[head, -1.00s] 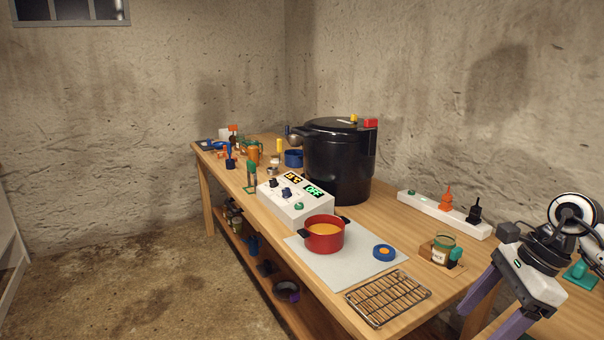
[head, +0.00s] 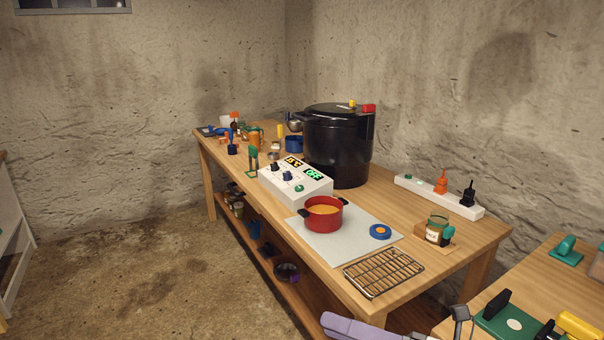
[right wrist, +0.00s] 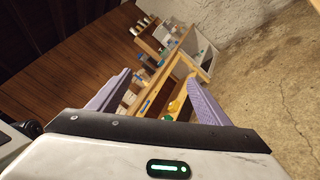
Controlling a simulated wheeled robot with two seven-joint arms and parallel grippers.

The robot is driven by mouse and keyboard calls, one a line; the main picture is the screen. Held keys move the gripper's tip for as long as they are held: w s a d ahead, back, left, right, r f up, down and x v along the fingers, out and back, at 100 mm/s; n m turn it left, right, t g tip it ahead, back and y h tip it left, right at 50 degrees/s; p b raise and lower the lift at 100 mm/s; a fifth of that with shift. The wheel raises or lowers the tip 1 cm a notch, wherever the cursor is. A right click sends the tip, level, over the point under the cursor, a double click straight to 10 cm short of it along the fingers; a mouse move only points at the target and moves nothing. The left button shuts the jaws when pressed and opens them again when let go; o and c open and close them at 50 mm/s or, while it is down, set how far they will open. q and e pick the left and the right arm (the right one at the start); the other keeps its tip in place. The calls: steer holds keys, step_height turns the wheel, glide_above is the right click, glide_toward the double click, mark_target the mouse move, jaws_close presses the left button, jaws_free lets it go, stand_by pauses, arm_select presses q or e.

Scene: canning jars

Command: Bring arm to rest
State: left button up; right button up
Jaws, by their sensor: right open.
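My right gripper (head: 362,328) shows only in part at the bottom edge of the head view, as a purple finger low in front of the long wooden bench. In the right wrist view, its two purple fingers (right wrist: 160,78) are spread wide apart with nothing between them. The rest of this gripper is cut off in the head view. My left gripper is in neither view.
The bench (head: 400,195) holds a black canner (head: 338,150), a red pot (head: 323,213), a wire rack (head: 384,272), a jar (head: 437,228) and a white power strip (head: 438,197). A second table (head: 530,280) stands at right. Floor (head: 150,270) at left is clear.

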steer(key=s+d+f+m+t+h, duration=0.2)
steer(key=d+f+m+t+h, duration=0.35)
steer(key=m, duration=0.75)
steer(key=s+d+f+m+t+h, duration=0.1)
steer(key=d+f+m+t+h, duration=0.2)
steer(key=f+m+h, duration=0.65)
steer(key=s+d+f+m+g, duration=0.1)
steer(key=s+f+m+g, duration=0.6)
steer(key=s+f+m, duration=0.6)
steer(key=s+f, duration=0.3)
steer(key=s, duration=0.1)
steer(key=shift+d+m, duration=0.35)
steer(key=shift+d, duration=0.05)
